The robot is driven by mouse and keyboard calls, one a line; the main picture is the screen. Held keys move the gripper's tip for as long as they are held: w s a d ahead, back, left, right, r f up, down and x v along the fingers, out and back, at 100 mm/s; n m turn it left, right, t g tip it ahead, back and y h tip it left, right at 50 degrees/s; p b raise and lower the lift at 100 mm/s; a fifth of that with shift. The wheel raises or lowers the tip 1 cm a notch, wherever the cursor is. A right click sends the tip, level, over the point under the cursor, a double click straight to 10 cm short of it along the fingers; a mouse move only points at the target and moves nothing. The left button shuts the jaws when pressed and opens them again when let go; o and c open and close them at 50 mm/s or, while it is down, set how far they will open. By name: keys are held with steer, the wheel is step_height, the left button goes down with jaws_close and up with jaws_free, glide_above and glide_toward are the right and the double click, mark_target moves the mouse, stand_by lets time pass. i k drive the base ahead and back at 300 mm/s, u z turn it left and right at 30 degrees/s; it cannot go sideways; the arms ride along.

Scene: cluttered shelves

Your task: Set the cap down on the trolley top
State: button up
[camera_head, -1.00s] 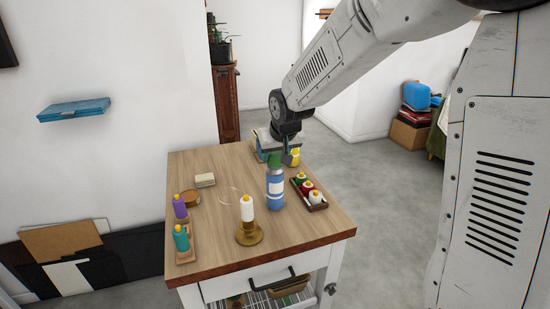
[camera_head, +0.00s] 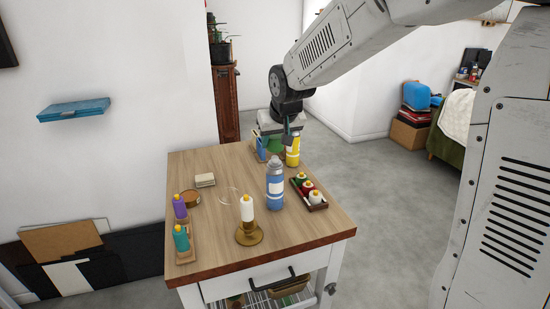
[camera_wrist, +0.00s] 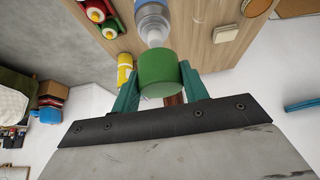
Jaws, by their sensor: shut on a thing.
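The green cap (camera_head: 275,145) is held between the teal fingers of my gripper (camera_wrist: 158,82). In the wrist view the cap (camera_wrist: 157,70) is upright-looking and fills the gap between the fingers. In the head view it is partly hidden by the gripper and hangs above the far part of the wooden trolley top (camera_head: 300,235). The blue bottle (camera_head: 275,185) stands upright on the trolley with its grey neck bare. It also shows in the wrist view (camera_wrist: 151,22), apart from the cap.
A yellow bottle (camera_head: 293,152) stands close by the gripper. A tray (camera_head: 321,207) of small bottles is at the right. The front right is bare.

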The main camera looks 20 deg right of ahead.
mark_target(265, 191)
steer(key=k, duration=0.5)
steer(key=z, duration=0.45)
steer(key=i, duration=0.7)
steer(key=u, duration=1.25)
steer(key=i, duration=0.5)
steer(key=u, duration=0.05)
